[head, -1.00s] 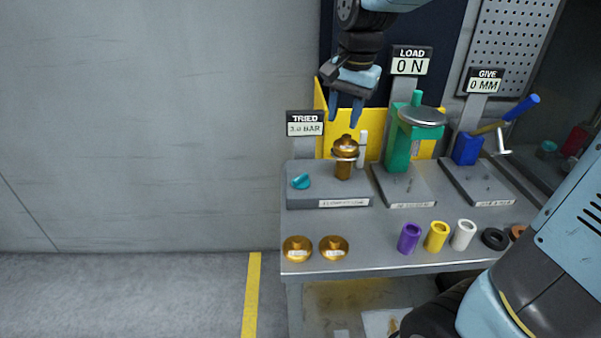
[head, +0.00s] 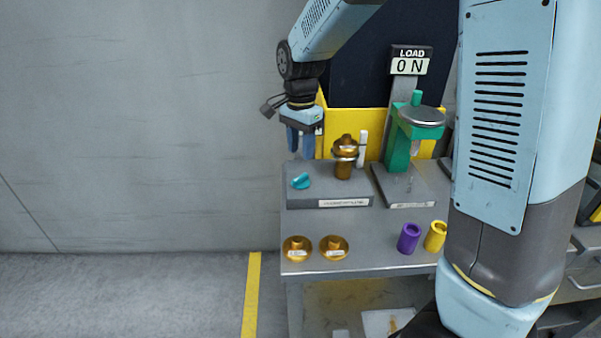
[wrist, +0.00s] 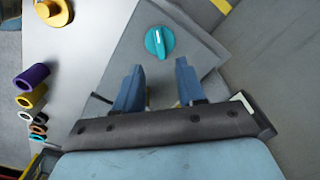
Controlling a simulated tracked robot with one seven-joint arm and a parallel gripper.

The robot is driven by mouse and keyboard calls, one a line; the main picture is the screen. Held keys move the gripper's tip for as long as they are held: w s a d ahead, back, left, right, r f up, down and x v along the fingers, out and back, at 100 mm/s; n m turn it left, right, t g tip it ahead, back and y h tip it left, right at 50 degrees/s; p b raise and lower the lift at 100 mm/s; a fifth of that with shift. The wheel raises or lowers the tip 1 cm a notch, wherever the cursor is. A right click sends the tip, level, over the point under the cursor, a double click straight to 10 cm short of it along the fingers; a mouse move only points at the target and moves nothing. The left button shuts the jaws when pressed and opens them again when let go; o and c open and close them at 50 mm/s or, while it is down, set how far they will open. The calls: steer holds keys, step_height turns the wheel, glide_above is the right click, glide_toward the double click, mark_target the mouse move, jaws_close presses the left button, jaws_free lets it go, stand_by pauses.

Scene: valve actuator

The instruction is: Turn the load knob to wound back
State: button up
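A teal knob (head: 301,181) with a white line on top sits on the left grey base block (head: 330,198). I cannot read a name for this knob. In the wrist view the teal knob (wrist: 159,41) lies just beyond the fingertips, roughly centred between them, with its white line pointing along the fingers. My gripper (head: 301,157) hangs above the knob, fingers down. It is open and empty, and a clear gap shows between the blue fingers in the wrist view (wrist: 159,70). A green press (head: 398,145) stands to the right under a LOAD sign (head: 411,60) reading 0 N.
A brass fitting (head: 344,165) stands on the same block, right of the knob. Two brass caps (head: 297,249) lie at the bench's front left. Purple (head: 408,238) and yellow (head: 435,236) sleeves stand further right. My arm hides the bench's right side; the TRIED sign is hidden behind my gripper.

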mark_target(300, 177)
step_height(300, 177, down, 8)
steer(key=shift+f, duration=0.15)
stand_by(0.4)
jaws_close()
